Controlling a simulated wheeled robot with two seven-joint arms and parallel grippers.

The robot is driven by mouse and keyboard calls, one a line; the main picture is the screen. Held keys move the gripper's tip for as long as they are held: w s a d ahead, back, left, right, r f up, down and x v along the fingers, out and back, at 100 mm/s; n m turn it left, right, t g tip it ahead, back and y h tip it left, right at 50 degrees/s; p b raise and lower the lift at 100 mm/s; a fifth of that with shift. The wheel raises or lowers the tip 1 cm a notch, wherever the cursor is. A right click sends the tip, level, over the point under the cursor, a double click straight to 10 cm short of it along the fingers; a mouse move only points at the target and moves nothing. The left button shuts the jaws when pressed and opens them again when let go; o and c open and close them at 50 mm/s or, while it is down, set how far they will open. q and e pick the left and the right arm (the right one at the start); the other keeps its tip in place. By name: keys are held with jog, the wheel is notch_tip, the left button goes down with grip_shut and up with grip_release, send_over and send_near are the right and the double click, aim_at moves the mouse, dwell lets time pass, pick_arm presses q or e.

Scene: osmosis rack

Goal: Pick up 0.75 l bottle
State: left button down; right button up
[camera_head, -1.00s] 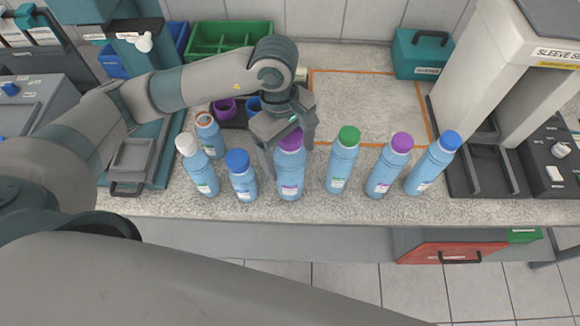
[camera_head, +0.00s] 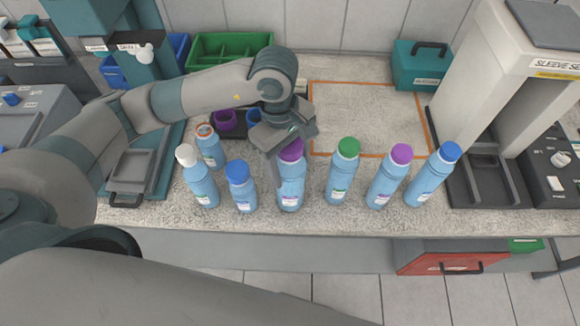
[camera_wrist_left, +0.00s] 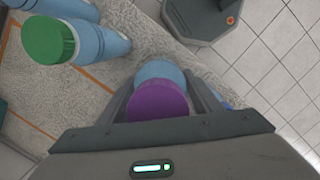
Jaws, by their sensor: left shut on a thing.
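Several blue bottles stand in a row along the front of the counter in the head view. My left gripper (camera_head: 285,165) comes from behind and is shut on a purple-capped bottle (camera_head: 291,187) near the middle of the row. In the left wrist view its purple cap (camera_wrist_left: 157,102) sits between the two fingers. A green-capped bottle (camera_head: 341,178) stands just to its right, and a blue-capped bottle (camera_head: 242,193) to its left. The label sizes are too small to read. My right gripper is not in view.
Further right stand another purple-capped bottle (camera_head: 387,183) and a blue-capped one (camera_head: 432,180). A white-capped bottle (camera_head: 199,185) and an orange-rimmed bottle (camera_head: 209,149) stand at left. An orange-outlined area (camera_head: 365,110) behind the row is clear. A sleeve machine (camera_head: 505,80) rises at right.

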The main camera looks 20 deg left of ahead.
pick_arm(q)
jog(key=shift+r+b, duration=0.55)
jog(key=shift+r, duration=0.25)
notch_tip(320, 180, up, 2)
jog(key=shift+r+b, duration=0.1)
jog(key=shift+b, duration=0.45)
jog(key=s+d+r+b, duration=0.4)
jog(key=s+d+r, duration=0.3)
jog(key=d, duration=0.1)
jog(key=shift+s+d, duration=0.35)
jog(key=shift+d, duration=0.05)
jog(key=shift+a, duration=0.1)
